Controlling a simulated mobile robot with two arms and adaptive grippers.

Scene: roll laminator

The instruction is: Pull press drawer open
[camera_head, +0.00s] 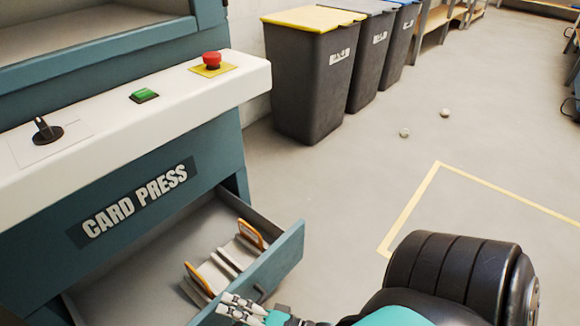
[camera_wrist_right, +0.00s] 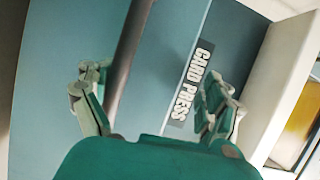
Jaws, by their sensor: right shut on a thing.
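The press drawer (camera_head: 278,262) sticks out from the teal cabinet under the "CARD PRESS" label (camera_head: 134,203), and its inside shows. A grey slotted holder (camera_head: 226,268) lies in it with two orange-edged pieces. My right gripper (camera_head: 246,308) is at the drawer's front, shut on the drawer handle; the grip itself is mostly hidden in the head view. My left gripper is not in view.
The white control ledge (camera_head: 110,120) above the drawer carries a black knob, a green button and a red stop button (camera_head: 212,61). Several dark bins (camera_head: 312,85) stand behind.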

